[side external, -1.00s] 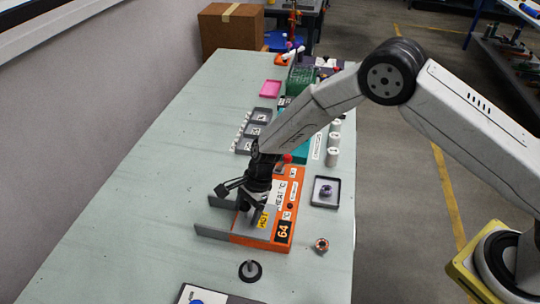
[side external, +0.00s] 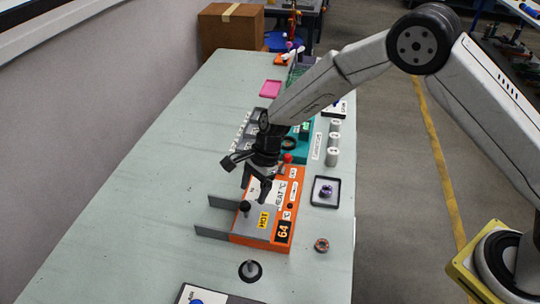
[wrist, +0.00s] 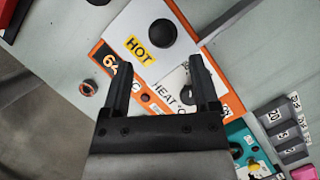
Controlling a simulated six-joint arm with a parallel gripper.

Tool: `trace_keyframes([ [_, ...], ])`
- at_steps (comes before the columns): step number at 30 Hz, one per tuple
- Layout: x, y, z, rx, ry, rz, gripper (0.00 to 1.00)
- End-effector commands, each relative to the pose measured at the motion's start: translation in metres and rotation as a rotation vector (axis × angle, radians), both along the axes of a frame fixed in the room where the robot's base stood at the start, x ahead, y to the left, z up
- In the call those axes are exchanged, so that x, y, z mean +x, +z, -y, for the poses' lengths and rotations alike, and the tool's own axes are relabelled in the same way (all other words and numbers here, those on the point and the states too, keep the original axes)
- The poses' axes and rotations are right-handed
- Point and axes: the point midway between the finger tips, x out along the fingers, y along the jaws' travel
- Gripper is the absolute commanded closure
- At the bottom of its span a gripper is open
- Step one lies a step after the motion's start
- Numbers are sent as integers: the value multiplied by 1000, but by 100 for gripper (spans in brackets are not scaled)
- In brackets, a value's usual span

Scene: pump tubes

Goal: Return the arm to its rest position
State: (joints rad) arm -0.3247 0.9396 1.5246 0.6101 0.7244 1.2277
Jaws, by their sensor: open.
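My gripper (side external: 259,186) is open and empty, above the orange hot plate (side external: 262,240) and pointing down at it. In the wrist view the two black fingertips of my gripper (wrist: 161,78) are spread apart over the plate's label area. The hot plate has a grey top with a yellow HOT label and a display reading 64. A dark round-topped piece (side external: 245,207) stands on the grey top, and it also shows in the wrist view (wrist: 162,33). It is apart from the fingers.
A black tray with a purple item (side external: 326,191) sits right of the hot plate. A small copper-coloured ring (side external: 321,245) and a grey peg on a black disc (side external: 250,270) stand nearer. White cylinders (side external: 333,141) line the table's right edge. The table's left side is clear.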

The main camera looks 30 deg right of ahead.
Motion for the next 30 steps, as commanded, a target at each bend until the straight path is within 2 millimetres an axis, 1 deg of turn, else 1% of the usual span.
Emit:
trace_keyframes([
  [4,0,6,3,0,0,-1,22],
  [14,0,6,3,-1,1,1,22],
  [19,-1,11,10,-9,25,20,22],
  [23,-5,22,25,-28,84,62,22],
  [26,-11,33,43,-52,156,110,22],
  [30,-24,53,74,-98,291,189,22],
])
